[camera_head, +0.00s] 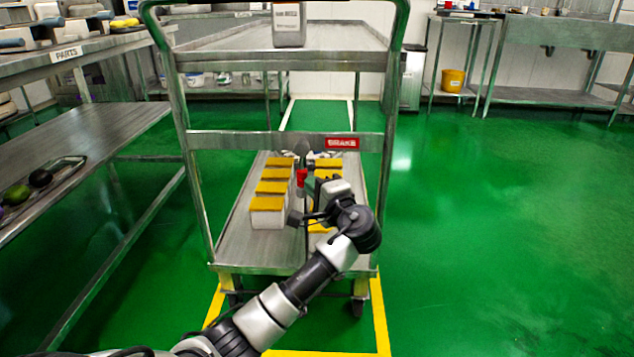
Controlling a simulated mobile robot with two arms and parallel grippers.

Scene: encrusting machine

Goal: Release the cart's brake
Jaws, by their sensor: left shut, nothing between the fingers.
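My left gripper (298,216) is shut and empty, just below and close to the red grip. I cannot tell whether they touch. My left arm crosses the lower right of the cart and hides part of the shelf. My right gripper is out of view.
White tubs with yellow lids (267,213) stand on the lower shelf, and a grey container (289,24) on the top. Yellow floor lines (381,318) frame the cart. A metal table (85,135) is close on the left. The green floor to the right is clear.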

